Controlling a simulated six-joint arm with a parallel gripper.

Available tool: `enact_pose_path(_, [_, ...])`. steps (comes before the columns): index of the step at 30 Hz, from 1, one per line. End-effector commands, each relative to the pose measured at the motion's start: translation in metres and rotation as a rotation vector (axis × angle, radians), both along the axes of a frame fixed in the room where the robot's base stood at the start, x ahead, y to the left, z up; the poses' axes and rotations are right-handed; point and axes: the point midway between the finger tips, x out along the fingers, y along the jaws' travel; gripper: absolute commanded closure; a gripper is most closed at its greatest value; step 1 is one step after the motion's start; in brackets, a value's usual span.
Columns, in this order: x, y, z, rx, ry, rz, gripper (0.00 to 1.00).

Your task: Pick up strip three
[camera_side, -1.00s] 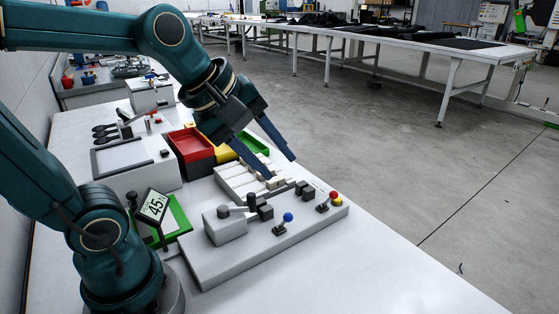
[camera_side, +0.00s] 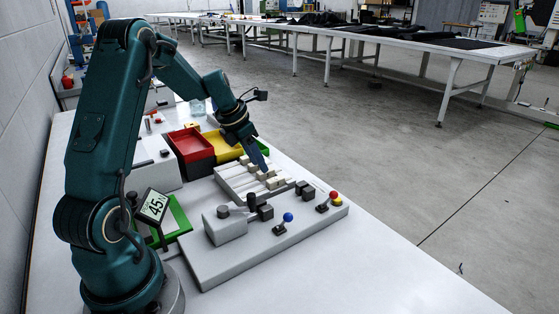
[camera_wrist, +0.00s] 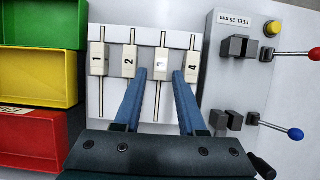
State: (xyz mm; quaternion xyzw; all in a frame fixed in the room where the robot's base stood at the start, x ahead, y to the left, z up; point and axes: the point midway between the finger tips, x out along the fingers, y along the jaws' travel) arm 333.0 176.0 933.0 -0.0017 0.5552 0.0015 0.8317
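In the wrist view a white rack (camera_wrist: 112,103) holds a row of thin metal strips with white numbered tabs. Tabs 1 (camera_wrist: 98,58), 2 (camera_wrist: 129,61) and 4 (camera_wrist: 192,66) read clearly. Strip three (camera_wrist: 162,58) stands between 2 and 4, its number faint. My gripper (camera_wrist: 159,74) is open, with one blue finger on each side of strip three's tab and a gap to it on both sides. The right finger is close to tab 4. In the side view my gripper (camera_side: 264,168) points down at the rack (camera_side: 232,181); finger height above it is unclear.
Red (camera_side: 190,144), yellow (camera_side: 226,145) and green (camera_wrist: 45,22) bins stand beside the rack. On its other side is a peel fixture with dark clamps (camera_wrist: 237,46), a red-knobbed lever (camera_side: 333,196) and a blue-knobbed lever (camera_side: 287,218). A 45 N display (camera_side: 154,206) stands near my base.

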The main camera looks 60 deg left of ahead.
Motion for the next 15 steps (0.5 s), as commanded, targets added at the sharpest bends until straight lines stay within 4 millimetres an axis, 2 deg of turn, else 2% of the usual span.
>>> enact_pose_path(1, [0.002,-0.002,-0.008,-0.003,0.005,-0.003,0.6])
enact_pose_path(6, [0.009,-0.001,-0.024,-0.003,0.003,-0.004,0.6])
enact_pose_path(15, [0.012,-0.001,-0.03,0.002,0.002,-0.004,0.6])
